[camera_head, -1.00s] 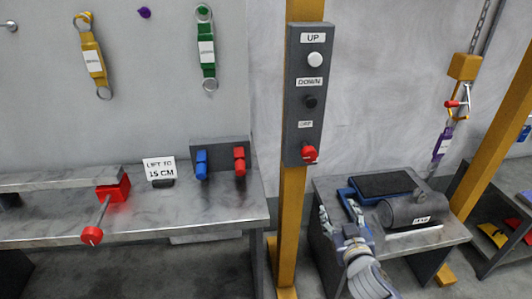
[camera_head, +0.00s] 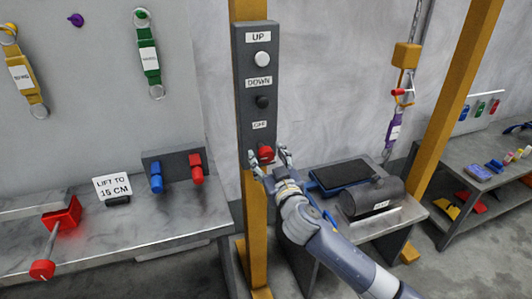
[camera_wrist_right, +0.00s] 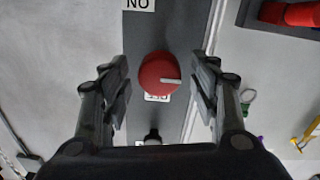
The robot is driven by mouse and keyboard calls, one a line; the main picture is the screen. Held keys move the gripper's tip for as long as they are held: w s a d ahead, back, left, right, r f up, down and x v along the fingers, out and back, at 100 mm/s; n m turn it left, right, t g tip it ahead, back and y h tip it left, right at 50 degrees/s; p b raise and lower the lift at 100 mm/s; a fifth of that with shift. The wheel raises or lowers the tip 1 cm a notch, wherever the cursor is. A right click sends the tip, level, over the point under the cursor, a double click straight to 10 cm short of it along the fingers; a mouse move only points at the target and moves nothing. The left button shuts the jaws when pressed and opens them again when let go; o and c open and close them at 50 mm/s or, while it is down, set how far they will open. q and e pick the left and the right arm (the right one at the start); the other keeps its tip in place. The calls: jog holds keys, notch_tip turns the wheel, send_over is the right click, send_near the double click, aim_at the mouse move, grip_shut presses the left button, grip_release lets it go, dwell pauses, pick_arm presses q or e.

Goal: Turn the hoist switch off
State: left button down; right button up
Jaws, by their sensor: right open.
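The hoist switch is a red knob (camera_head: 266,153) at the bottom of a dark grey control panel (camera_head: 256,95) on a yellow post. Above it are a white UP button (camera_head: 263,59) and a black DOWN button (camera_head: 263,102); a label sits just above the knob. In the right wrist view the red knob (camera_wrist_right: 160,73) shows a pale pointer line, directed to the right. My right gripper (camera_head: 270,162) is open, with its fingers on either side of the knob. In the wrist view gaps show between knob and fingers (camera_wrist_right: 162,90). My left gripper is not in view.
A bench (camera_head: 190,222) at left holds a red clamp, a "LIFT TO 15 CM" sign and blue and red handles. A low table (camera_head: 408,212) at right bears a dark cylinder (camera_head: 372,197). A hoist chain with a purple sling (camera_head: 393,130) hangs behind.

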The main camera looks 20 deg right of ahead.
jog(key=shift+w, duration=0.8)
jog(key=c, duration=1.1)
